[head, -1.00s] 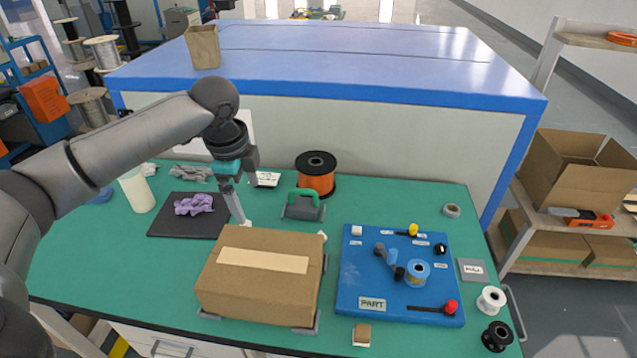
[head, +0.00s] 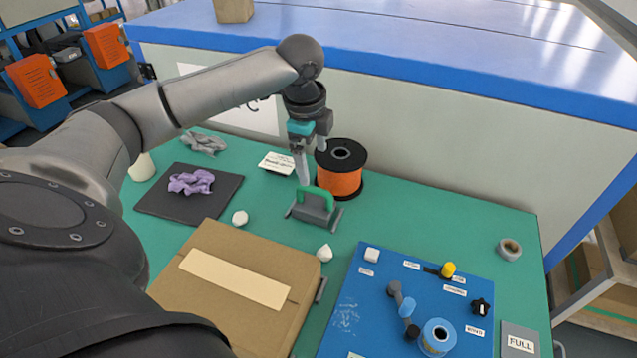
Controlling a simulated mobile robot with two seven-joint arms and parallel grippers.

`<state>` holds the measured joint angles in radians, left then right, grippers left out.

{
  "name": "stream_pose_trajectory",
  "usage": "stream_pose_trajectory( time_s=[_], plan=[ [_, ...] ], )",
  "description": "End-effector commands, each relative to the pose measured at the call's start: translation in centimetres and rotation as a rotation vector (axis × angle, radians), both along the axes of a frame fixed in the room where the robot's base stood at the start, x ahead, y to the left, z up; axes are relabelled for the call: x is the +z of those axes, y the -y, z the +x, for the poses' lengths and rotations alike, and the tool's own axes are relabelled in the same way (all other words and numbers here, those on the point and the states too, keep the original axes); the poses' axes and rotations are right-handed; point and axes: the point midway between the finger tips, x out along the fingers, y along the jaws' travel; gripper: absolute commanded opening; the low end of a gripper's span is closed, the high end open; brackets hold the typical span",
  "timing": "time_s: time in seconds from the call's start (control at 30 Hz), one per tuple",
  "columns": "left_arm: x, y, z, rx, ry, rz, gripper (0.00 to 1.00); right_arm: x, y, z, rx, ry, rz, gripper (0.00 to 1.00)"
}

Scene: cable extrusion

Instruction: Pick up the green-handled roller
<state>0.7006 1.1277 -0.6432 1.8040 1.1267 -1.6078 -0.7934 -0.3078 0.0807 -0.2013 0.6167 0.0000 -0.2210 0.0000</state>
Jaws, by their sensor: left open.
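The green-handled roller (head: 313,214) stands on the green table in the head view. It has a grey body with a green arched handle (head: 317,199) on top. My left gripper (head: 311,168) is open and points down just above and behind the handle. The nearer finger ends close to the handle; I cannot tell whether it touches. The other finger is in front of the orange spool's edge. My right gripper is not in view.
An orange wire spool (head: 339,180) stands right behind the roller. A cardboard box (head: 215,300) sits in front of it, with two white lumps nearby. A blue panel (head: 375,300) lies to the right, a black mat (head: 160,202) with purple cloth to the left.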

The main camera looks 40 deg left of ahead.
Motion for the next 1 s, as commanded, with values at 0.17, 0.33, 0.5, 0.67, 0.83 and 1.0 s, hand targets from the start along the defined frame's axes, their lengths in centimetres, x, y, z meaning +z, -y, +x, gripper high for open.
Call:
stream_pose_trajectory(
  time_s=[0.17,0.33,0.5,0.67,0.83,1.0],
  plan=[
    [-2.0,0.0,0.0,0.000,0.000,0.000,1.00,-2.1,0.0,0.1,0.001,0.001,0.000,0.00],
    [-3.6,0.0,0.2,0.001,-0.001,-0.003,1.00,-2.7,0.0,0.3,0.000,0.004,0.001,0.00],
    [-7.2,-0.3,0.8,0.001,-0.004,-0.001,1.00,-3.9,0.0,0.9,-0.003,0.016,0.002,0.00],
    [-10.2,-0.5,1.5,0.001,-0.002,-0.002,1.00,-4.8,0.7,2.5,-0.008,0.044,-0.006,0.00],
    [-11.8,-0.7,1.8,0.000,0.000,0.000,1.00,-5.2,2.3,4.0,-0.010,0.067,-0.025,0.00],
    [-12.9,-1.0,2.0,0.002,-0.001,-0.001,1.00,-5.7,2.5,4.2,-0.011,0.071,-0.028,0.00]
  ],
)
